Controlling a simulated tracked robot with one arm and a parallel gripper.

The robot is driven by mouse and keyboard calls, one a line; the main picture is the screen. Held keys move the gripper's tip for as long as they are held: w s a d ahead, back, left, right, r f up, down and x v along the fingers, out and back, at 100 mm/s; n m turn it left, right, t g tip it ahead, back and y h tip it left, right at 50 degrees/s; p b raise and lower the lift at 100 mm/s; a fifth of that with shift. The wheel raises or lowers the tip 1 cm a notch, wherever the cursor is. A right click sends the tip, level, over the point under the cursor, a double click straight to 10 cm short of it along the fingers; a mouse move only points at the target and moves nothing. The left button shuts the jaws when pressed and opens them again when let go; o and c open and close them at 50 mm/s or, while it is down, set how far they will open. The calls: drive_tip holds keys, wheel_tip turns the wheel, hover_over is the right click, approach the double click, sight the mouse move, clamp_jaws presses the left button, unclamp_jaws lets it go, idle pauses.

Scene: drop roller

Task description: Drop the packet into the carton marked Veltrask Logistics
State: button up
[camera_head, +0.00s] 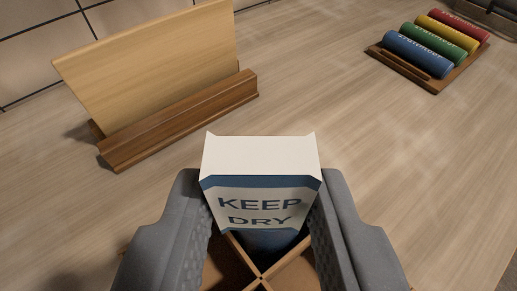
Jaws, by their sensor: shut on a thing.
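My gripper (262,185) is shut on a white and blue packet (262,155) marked KEEP DRY, with one grey finger on each side of it. The packet's white top flares at its upper corners, and its lower end is partly hidden. Below it is a wooden divided container (261,279) with crossing partitions and brown compartments. The packet overlaps this container in the picture; I cannot tell the height between them or which compartment it is over. Most of the container is hidden by the gripper and the frame edge. No Veltrask Logistics marking is readable.
A pale wooden board (150,60) leans in a dark slotted wooden base (185,120) at upper left. A wooden rack (405,67) at upper right holds blue, green, yellow and red rollers with unreadable lettering. The wood-grain surface (400,150) between them is clear.

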drive_tip(key=shift+d+f+b, duration=0.25)
drive_tip(key=shift+f, duration=0.7)
drive_tip(key=shift+d+f+b, duration=0.2)
drive_tip(key=shift+d+f, duration=0.05)
drive_tip(key=shift+f, duration=0.75)
drive_tip(key=shift+d+f+b, duration=0.25)
drive_tip(key=shift+f, duration=0.7)
drive_tip(key=o, duration=1)
drive_tip(key=shift+s, duration=0.1)
drive_tip(key=shift+s+r, duration=0.2)
drive_tip(key=v, duration=1.3)
drive_tip(key=shift+a, duration=0.15)
drive_tip(key=shift+f, duration=0.1)
